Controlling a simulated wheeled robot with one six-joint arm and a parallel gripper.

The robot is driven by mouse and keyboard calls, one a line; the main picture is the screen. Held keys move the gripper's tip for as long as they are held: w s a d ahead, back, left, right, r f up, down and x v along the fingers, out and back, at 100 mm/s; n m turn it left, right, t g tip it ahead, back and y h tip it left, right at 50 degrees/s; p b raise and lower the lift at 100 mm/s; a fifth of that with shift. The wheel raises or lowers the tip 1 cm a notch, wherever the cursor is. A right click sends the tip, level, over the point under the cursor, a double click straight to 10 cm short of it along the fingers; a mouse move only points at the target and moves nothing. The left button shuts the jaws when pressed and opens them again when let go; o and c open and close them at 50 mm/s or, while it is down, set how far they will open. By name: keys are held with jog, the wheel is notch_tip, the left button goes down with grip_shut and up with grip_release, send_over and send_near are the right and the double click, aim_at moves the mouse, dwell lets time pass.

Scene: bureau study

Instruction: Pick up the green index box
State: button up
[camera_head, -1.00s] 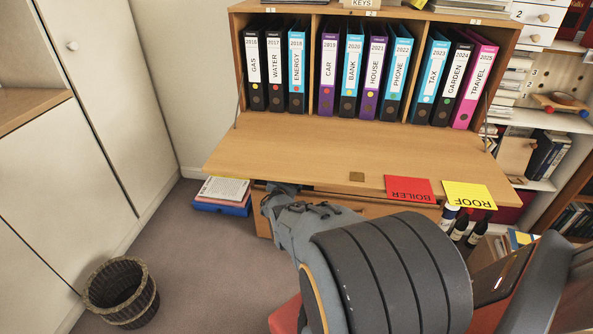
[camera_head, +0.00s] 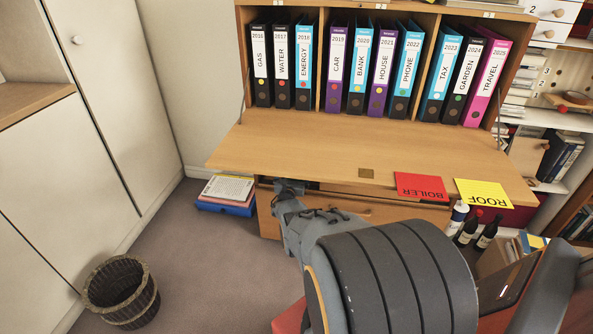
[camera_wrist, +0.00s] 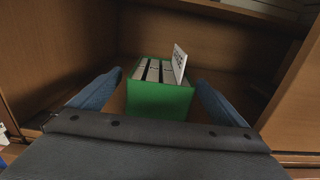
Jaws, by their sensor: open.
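The green index box (camera_wrist: 158,100) shows in the wrist view, standing upright inside a wooden compartment. White cards with dark dividers fill it, and one white card (camera_wrist: 180,62) sticks up at its right side. My gripper (camera_wrist: 160,88) is open, with one blue-grey finger on each side of the box's near end. I cannot tell whether the fingers touch it. In the head view my arm reaches under the bureau's lowered flap (camera_head: 330,140), which hides the box; the gripper's fingers are hidden there too.
Wooden walls (camera_wrist: 70,50) close in on the left, right and back of the compartment. Red (camera_head: 422,187) and yellow (camera_head: 483,193) folders lie on the flap's front edge. Bottles (camera_head: 468,228) stand below at the right. A wicker basket (camera_head: 121,292) stands on open floor at the left.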

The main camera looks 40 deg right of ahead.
jog(key=shift+b+x, duration=1.2)
jog(key=shift+x, duration=0.55)
jog(key=shift+r, duration=0.15)
jog(key=shift+c, duration=0.4)
jog(key=c, duration=1.4)
jog(key=shift+r, duration=0.1)
jog(key=shift+c, duration=0.5)
jog(key=shift+r, duration=0.15)
